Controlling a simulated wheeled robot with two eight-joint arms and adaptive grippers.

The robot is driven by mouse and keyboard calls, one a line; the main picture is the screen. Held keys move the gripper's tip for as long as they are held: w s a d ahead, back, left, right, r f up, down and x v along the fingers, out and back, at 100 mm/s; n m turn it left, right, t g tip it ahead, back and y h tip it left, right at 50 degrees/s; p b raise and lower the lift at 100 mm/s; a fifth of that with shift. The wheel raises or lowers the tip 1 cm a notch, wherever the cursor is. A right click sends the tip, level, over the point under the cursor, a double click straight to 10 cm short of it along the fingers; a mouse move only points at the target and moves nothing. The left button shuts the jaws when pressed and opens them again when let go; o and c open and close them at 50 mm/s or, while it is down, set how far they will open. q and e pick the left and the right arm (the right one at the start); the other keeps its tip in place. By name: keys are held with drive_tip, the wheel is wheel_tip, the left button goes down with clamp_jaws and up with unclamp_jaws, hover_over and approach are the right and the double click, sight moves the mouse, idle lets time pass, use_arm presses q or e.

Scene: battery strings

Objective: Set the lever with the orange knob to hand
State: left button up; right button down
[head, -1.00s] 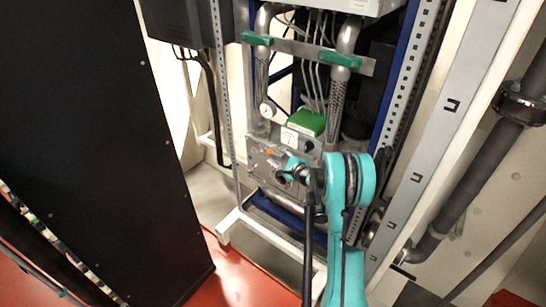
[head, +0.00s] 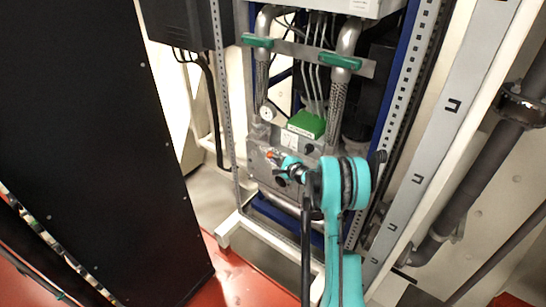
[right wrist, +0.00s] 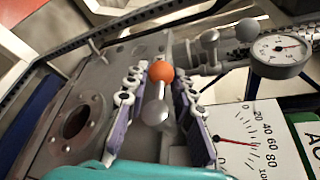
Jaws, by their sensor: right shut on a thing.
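The orange knob (right wrist: 160,71) sits on a short grey metal lever (right wrist: 156,108) in the right wrist view. In the head view the orange knob (head: 270,154) is a small dot on the grey box (head: 261,172) low in the frame. My right gripper (right wrist: 163,82) has one finger on each side of the knob and lever and is shut on them. In the head view the right gripper (head: 283,163) reaches the box from the right and hides part of its front. The lever's marked positions cannot be read. My left gripper is not in view.
A round gauge (right wrist: 281,57) and a grey-knobbed lever (right wrist: 210,40) stand behind. A white dial panel (right wrist: 250,140) is close to the right finger. A green block (head: 307,124) sits above the box. A black cabinet (head: 90,130) fills the left; rack posts stand either side.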

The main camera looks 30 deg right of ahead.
drive_tip(key=g+p, duration=0.2)
drive_tip(key=shift+f+n+g, duration=0.2)
drive_tip(key=shift+n+g, duration=0.2)
drive_tip(key=shift+s+f+n+g+h+p, duration=0.1)
drive_tip(key=shift+f+n+g+h+p, duration=0.15)
drive_tip(key=shift+g+p, duration=0.35)
drive_tip(key=shift+s+f+n+g+h+p, duration=0.15)
drive_tip(key=shift+g+h+p, duration=0.25)
drive_tip(key=shift+g, duration=0.2)
drive_tip(key=shift+s+d+f+n+g+h+p, duration=0.15)
drive_tip(key=shift+f+g+h+p, duration=0.2)
drive_tip(key=shift+g, duration=0.6)
drive_tip(key=shift+s+d+f+n+g+h+p, duration=0.15)
drive_tip(key=shift+g+p, duration=0.35)
drive_tip(key=shift+g, duration=0.5)
drive_tip(key=shift+s+f+n+g+h+p, duration=0.1)
drive_tip(key=shift+s+f+g+h+p, duration=0.2)
drive_tip(key=shift+g, duration=0.65)
drive_tip(key=shift+f, duration=0.1)
drive_tip(key=c, duration=1.3)
unclamp_jaws()
drive_tip(key=v, duration=1.2)
drive_tip(key=shift+w+a, duration=0.1)
